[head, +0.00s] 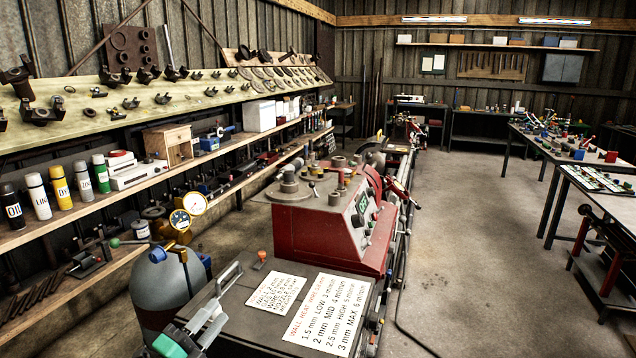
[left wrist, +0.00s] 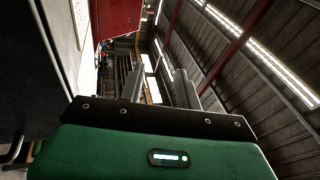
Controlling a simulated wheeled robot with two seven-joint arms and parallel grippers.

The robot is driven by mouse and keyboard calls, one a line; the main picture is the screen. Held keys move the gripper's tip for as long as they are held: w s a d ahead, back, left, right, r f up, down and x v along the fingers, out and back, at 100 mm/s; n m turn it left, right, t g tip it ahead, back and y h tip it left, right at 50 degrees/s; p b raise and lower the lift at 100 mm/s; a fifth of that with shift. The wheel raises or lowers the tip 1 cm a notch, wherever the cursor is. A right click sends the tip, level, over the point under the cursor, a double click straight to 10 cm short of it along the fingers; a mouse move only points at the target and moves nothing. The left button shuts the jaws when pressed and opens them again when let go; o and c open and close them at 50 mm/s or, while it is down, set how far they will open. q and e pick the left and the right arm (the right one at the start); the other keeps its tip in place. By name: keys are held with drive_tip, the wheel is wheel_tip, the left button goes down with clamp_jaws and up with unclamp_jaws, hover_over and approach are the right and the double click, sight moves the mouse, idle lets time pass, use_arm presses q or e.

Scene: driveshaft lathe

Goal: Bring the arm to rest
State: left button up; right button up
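My left gripper (head: 232,292) is at the lower left of the head view, its green body at the bottom edge and its pale fingers pointing up and right. It is beside the grey bench top with the printed cards. In the left wrist view the left gripper (left wrist: 158,80) shows two grey fingers standing apart on a black bar, with nothing between them. It is open and empty. My right gripper is in neither view.
The red lathe headstock (head: 330,230) stands just beyond the printed wall-heat card (head: 327,312). A grey gas cylinder (head: 160,285) with gauges stands left of my gripper. Shelves line the left wall; the concrete floor (head: 470,250) at right of centre is clear.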

use_arm(q)
drive_tip(key=s+a+f+n+g+y, duration=0.3)
drive_tip(key=s+f+n+y, duration=0.3)
drive_tip(key=f+n, duration=0.25)
drive_tip(key=s+a+f+n+g+y, duration=0.3)
drive_tip(key=s+f+n+y, duration=0.45)
drive_tip(key=n, duration=0.25)
drive_tip(key=s+d+f+n+g+h, duration=0.2)
drive_tip(key=s+f+g, duration=0.25)
drive_tip(key=s, duration=0.45)
drive_tip(key=s+d+f+n+g+h, duration=0.15)
drive_tip(key=s+f+g, duration=0.3)
drive_tip(key=s, duration=0.55)
wheel_tip(320, 180, down, 30)
drive_tip(key=g, duration=0.1)
drive_tip(key=s+a+f+g, duration=0.1)
drive_tip(key=s+a+f, duration=0.2)
drive_tip(key=s+f, duration=1.6)
drive_tip(key=shift+s+f+m+g+y, duration=0.15)
drive_tip(key=shift+f+m+g+y, duration=0.15)
drive_tip(key=shift+f, duration=0.3)
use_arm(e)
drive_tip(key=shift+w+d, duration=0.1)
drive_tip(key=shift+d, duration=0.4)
